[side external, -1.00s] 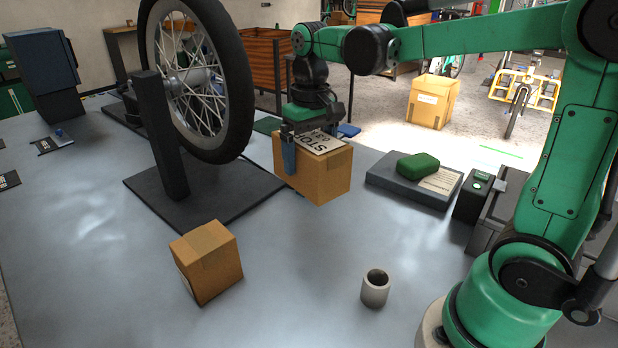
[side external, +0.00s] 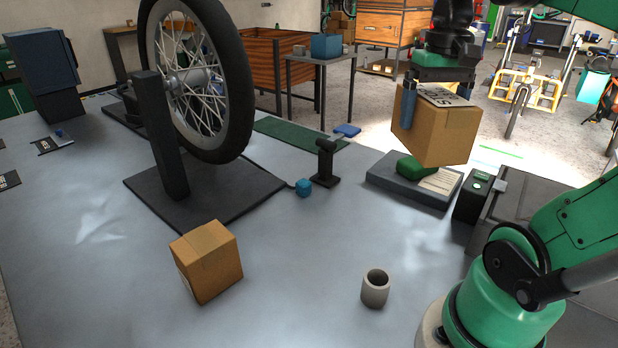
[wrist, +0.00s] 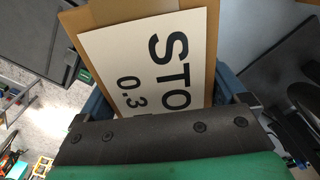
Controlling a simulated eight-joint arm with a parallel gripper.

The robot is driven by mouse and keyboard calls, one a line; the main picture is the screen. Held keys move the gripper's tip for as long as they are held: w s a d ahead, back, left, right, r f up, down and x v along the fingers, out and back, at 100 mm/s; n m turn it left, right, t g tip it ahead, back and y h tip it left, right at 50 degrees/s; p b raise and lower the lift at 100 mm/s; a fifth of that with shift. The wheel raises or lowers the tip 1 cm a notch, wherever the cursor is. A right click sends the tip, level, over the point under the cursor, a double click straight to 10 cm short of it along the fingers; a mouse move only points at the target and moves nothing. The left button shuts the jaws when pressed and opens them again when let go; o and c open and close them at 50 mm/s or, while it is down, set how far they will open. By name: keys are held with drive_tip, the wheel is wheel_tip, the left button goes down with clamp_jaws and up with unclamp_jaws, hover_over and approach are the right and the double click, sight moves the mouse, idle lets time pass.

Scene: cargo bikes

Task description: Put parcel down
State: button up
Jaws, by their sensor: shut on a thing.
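My gripper (side external: 438,97) is shut on a cardboard parcel (side external: 432,132) with a white printed label on top. The parcel hangs in the air, slightly tilted, in front of or above the dark grey slab (side external: 400,187) with the green rounded block (side external: 415,168); the gap is hard to judge. In the wrist view the parcel's label (wrist: 150,65) reads "STO" and "0.3", with the rest hidden by my gripper. A second cardboard parcel (side external: 207,262) sits on the table at the front left.
A bike wheel (side external: 197,80) stands on a dark base plate at left. The middle front is clear.

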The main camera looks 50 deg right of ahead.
drive_tip(key=shift+s+d+f+m, duration=0.15)
drive_tip(key=shift+s+f+m, duration=0.15)
drive_tip(key=shift+s+f, duration=0.4)
drive_tip(key=shift+f, duration=9.4)
drive_tip(key=o, duration=1.2)
drive_tip(key=shift+f, duration=0.15)
drive_tip(key=shift+o, duration=0.2)
